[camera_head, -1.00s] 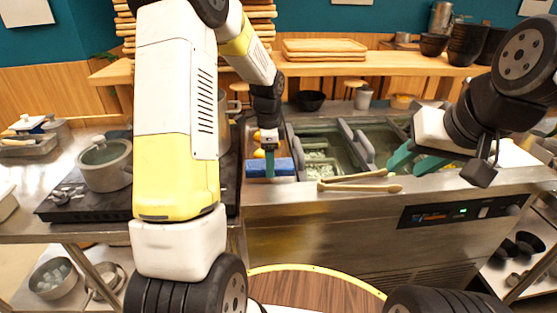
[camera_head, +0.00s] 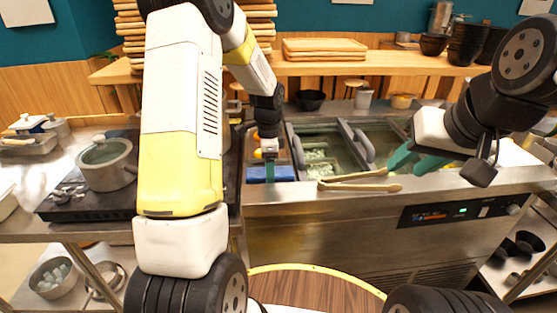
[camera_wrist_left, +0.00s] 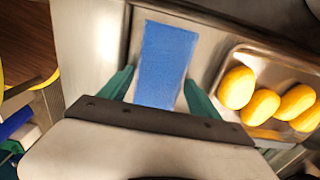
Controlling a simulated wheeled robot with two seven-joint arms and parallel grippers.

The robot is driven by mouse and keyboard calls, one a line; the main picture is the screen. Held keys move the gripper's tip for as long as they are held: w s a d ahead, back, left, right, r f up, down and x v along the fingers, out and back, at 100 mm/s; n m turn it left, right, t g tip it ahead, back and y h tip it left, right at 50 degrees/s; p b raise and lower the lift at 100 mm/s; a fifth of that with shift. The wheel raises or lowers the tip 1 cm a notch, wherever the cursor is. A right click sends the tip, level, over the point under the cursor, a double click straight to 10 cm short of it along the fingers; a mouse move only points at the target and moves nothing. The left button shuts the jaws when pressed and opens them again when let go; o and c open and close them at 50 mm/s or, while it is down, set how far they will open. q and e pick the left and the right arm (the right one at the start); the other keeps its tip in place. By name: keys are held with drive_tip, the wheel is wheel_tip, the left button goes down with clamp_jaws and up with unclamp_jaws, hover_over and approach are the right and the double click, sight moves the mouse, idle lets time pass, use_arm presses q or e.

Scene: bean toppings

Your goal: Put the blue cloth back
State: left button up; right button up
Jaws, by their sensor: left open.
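The blue cloth (camera_head: 284,174) lies flat on the metal counter near its front edge, beside the food wells. In the left wrist view the cloth (camera_wrist_left: 166,66) is a blue rectangle in front of the gripper. My left gripper (camera_head: 270,172) is over the cloth in the head view. Its green fingers (camera_wrist_left: 160,88) are spread apart, one on each side of the cloth, with a gap on both sides. I cannot tell the exact height above the counter. My right gripper (camera_head: 412,163) is open and empty above the counter at the right, near the tongs.
Wooden tongs (camera_head: 358,184) lie on the counter front. A metal tray (camera_wrist_left: 228,54) with several yellow items sits right of the cloth in the wrist view. A lidded pot (camera_head: 106,165) stands on the stove at the left. A round wooden surface (camera_head: 312,291) is below.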

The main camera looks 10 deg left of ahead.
use_arm(q)
wheel_tip(320, 180, up, 12)
drive_tip(key=s+r+n+t, duration=0.2)
drive_tip(key=s+r+n, duration=0.1)
drive_tip(key=s, duration=0.5)
drive_tip(key=s+d+r+n+t+h, duration=0.1)
drive_tip(key=s+r+n+t, duration=0.1)
drive_tip(key=s+r+n, duration=0.2)
drive_tip(key=s+d+r+n+t+h, duration=0.1)
drive_tip(key=s+r+n+t, duration=0.1)
drive_tip(key=s+r+n, duration=0.2)
drive_tip(key=shift+s+d+r+n, duration=0.15)
drive_tip(key=shift+s+n, duration=1.45)
drive_tip(key=shift+s, duration=2.5)
use_arm(e)
drive_tip(key=shift+d, duration=0.1)
